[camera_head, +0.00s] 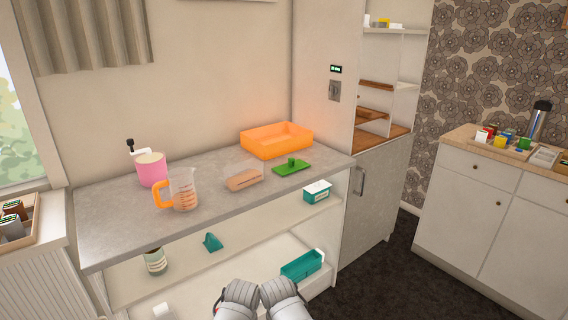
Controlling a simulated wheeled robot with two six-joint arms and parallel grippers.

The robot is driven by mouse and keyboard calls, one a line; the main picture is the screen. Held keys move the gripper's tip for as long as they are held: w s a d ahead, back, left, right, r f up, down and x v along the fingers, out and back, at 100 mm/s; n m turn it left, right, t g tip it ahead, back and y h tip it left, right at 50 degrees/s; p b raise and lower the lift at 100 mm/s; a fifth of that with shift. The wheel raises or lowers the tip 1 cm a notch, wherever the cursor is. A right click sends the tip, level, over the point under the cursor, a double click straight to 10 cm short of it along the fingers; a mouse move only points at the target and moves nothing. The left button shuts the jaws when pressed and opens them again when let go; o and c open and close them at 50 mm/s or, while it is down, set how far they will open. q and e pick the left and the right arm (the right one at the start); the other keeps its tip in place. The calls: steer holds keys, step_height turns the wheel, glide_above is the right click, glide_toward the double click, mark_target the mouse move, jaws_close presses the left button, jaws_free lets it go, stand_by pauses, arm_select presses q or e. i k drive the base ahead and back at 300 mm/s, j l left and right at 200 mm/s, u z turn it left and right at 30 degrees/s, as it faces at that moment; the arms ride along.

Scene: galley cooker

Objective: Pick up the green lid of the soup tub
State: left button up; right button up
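The green lid (292,167) lies flat on the grey counter (120,220), near its front right edge, with its raised handle on top. I cannot make out a soup tub for certain; no tub shows under the lid. Two grey parts of my arms show side by side at the bottom middle, in front of and below the counter. No gripper fingers can be made out on them. Nothing touches the lid.
An orange tray (277,141) stands behind the lid. A brown loaf-like item (244,179) lies left of it, then a measuring jug (184,188) with an orange handle and a pink pot (152,170). Shelves below hold a teal-and-white box (317,191) and a teal bin (301,265).

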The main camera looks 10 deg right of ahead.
mark_target(293, 165)
steer(key=i+l+u, duration=0.2)
steer(key=i, duration=0.35)
steer(key=i+l+u, duration=0.2)
steer(key=i+l, duration=0.25)
steer(key=i, duration=0.15)
